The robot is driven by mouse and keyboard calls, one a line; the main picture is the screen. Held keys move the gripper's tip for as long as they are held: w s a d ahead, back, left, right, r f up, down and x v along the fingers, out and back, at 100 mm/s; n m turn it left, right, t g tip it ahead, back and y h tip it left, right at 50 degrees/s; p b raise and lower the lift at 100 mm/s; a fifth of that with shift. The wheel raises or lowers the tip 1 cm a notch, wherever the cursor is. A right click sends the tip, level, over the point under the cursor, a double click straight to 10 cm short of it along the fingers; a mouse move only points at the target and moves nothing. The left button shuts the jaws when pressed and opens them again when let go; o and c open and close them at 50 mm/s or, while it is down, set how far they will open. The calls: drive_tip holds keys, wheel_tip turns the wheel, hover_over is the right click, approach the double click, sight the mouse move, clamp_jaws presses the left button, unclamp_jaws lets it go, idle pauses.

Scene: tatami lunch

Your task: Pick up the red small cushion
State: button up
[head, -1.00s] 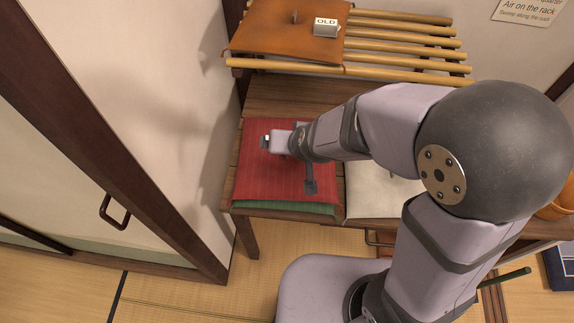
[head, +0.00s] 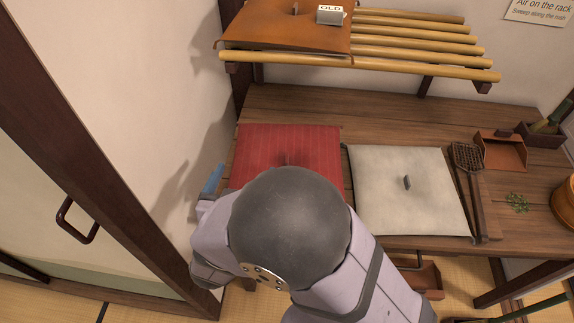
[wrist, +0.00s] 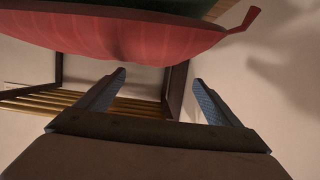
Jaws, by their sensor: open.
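The red small cushion (head: 288,147) lies flat at the left end of the low wooden bench in the head view. Its near part is hidden behind my arm. In the wrist view the red cushion (wrist: 120,38) fills the top of the picture, with a dark green layer (wrist: 165,4) against it. My gripper (wrist: 159,79) is open, with nothing between its two fingers. The fingers point towards the cushion's edge, and I see no contact. In the head view only a blue part of a finger (head: 212,180) shows, just left of the cushion.
The door frame (head: 100,170) and wall stand close on the left.

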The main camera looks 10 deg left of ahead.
sight(250, 153)
drive_tip(key=shift+a+f+x, duration=0.15)
drive_tip(key=shift+x, duration=1.65)
drive_tip(key=shift+a+f+x, duration=0.1)
drive_tip(key=shift+a+x, duration=0.05)
drive_tip(key=shift+x, duration=1.65)
drive_tip(key=shift+s, duration=0.1)
drive_tip(key=shift+c, duration=0.2)
drive_tip(key=c, duration=1.4)
drive_tip(key=shift+o, duration=0.2)
drive_tip(key=shift+r, duration=0.15)
wheel_tip(250, 153, up, 10)
drive_tip(key=p, duration=0.1)
